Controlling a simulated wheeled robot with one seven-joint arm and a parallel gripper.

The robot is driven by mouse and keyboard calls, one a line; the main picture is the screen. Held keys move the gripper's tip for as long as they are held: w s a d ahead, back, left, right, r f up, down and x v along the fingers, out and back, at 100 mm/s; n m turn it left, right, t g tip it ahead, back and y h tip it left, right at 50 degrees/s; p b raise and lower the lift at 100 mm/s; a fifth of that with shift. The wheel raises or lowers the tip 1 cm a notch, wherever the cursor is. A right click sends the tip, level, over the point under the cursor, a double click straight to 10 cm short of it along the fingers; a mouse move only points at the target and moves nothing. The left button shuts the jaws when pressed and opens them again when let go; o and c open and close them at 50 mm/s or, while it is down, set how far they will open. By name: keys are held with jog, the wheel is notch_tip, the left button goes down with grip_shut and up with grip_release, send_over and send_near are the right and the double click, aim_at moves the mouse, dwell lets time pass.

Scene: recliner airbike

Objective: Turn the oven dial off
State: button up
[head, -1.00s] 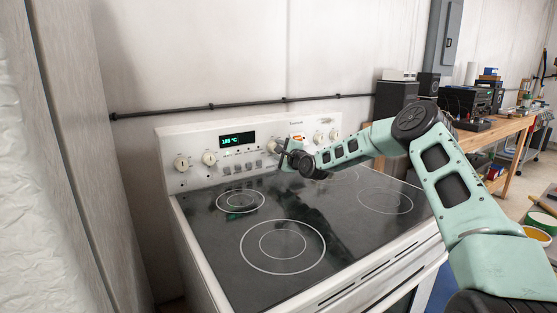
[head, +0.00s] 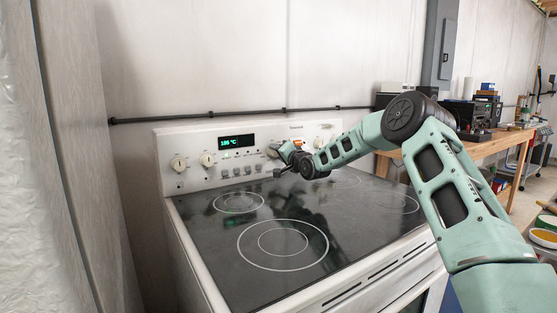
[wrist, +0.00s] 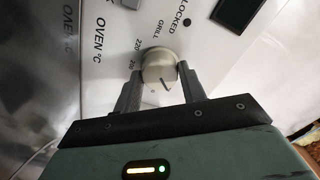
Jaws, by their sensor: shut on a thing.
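The white oven's back panel (head: 230,180) holds several dials and a lit display (head: 237,142) that appears to read 180 °C. In the wrist view a round light-grey dial (wrist: 159,68) with a dark pointer line sits on the panel. Markings "OVEN °C", "220" and "GRILL" are printed around it. My gripper (wrist: 160,90) is shut on this dial, one dark finger on each side. In the head view my gripper (head: 283,160) is at the panel, right of the display, and the dial is mostly hidden by it.
The black glass cooktop (head: 285,210) with ring markings lies below my arm and is clear. A grey wall stands to the left. A wooden workbench (head: 470,148) with equipment stands to the right.

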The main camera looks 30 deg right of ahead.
jog(key=n, duration=0.1)
jog(key=n+b, duration=0.1)
jog(key=n, duration=0.1)
jog(key=n+b, duration=0.1)
jog(key=shift+a+f+n, duration=0.1)
jog(key=shift+f+n, duration=0.15)
jog(key=shift+n, duration=0.05)
jog(key=shift+n+b, duration=0.95)
jog(key=shift+n, duration=0.95)
jog(key=o, duration=1)
jog(key=shift+r, duration=0.15)
jog(key=shift+s, duration=0.5)
jog(key=s, duration=1.6)
jog(key=shift+s+d+b, duration=0.25)
jog(key=shift+d+b, duration=0.1)
